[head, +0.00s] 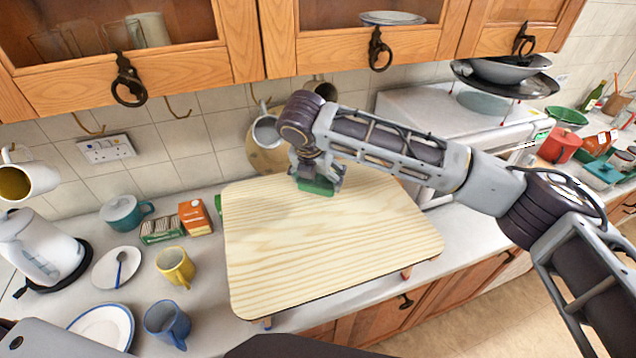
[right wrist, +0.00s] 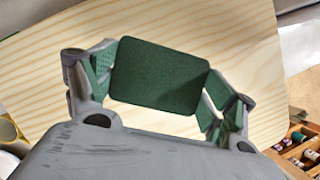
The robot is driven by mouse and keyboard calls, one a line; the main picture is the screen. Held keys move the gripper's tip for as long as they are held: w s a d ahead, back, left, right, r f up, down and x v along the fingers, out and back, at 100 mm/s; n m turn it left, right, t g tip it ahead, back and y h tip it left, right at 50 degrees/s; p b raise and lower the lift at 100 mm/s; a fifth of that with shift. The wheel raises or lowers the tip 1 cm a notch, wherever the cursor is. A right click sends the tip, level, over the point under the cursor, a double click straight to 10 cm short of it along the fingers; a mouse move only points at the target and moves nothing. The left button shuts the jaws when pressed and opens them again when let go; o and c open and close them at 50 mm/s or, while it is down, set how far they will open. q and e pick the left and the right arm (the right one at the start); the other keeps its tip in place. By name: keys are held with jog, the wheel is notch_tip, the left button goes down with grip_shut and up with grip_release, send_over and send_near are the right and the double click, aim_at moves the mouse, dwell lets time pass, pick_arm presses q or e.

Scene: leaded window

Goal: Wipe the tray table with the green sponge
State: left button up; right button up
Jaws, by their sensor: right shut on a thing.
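The green sponge (head: 316,187) is held by my right gripper (head: 318,178) at the back part of the tray table (head: 320,250). The tray table has a pale wooden top and stands on the counter. In the right wrist view the sponge (right wrist: 158,75) sits between the two fingers of my right gripper (right wrist: 158,90), with the wooden top (right wrist: 50,60) beyond it. I cannot tell whether the sponge touches the top. My left gripper is not in view.
Left of the tray table are a yellow mug (head: 175,265), a blue mug (head: 167,322), a tea box (head: 195,217), a saucer (head: 117,267) and a white kettle (head: 35,248). Wooden cabinets (head: 350,45) hang above. A red canister (head: 560,146) stands at the right.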

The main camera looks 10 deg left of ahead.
jog(key=shift+r, duration=1.65)
